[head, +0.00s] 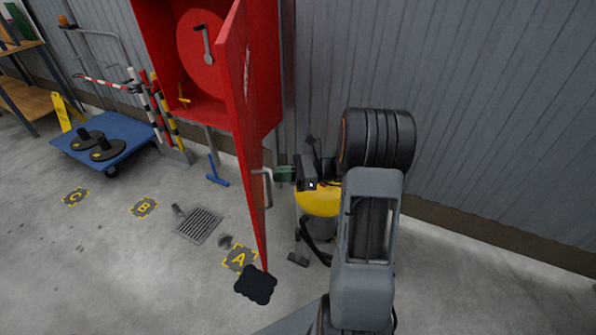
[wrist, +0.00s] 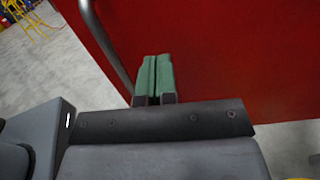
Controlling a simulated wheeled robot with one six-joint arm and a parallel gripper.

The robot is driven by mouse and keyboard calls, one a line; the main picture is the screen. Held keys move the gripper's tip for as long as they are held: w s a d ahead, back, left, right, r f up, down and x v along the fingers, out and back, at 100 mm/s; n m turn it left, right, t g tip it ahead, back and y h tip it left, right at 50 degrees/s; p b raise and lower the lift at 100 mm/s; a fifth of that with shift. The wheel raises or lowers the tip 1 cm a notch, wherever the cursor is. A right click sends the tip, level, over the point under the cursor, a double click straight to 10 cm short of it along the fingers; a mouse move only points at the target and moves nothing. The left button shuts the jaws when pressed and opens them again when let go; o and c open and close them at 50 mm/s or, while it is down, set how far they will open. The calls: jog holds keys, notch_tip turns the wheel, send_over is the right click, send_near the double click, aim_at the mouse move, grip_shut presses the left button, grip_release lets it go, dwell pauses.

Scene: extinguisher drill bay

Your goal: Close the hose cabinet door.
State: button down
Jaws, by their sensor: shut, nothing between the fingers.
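The red hose cabinet (head: 158,50) is on the wall at the upper left of the head view, with a red hose reel inside. Its red door (head: 241,115) stands open, swung out toward me and seen nearly edge-on. The door has a grey metal bar handle (head: 268,186) on its right face. My gripper (head: 277,174) has green fingers and is shut and empty, close to the handle on the right side of the door. In the wrist view, my gripper (wrist: 153,62) points at the red door panel (wrist: 220,60), just right of the handle (wrist: 103,40). I cannot tell whether it touches.
A yellow-topped canister (head: 318,201) stands behind my gripper by the wall. A blue cart (head: 88,160) with black discs, striped posts and a floor drain (head: 199,224) lie to the left. Open concrete floor carries marks A, B and C.

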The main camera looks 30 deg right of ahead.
jog(key=shift+x, duration=2.25)
jog(key=shift+a, duration=0.1)
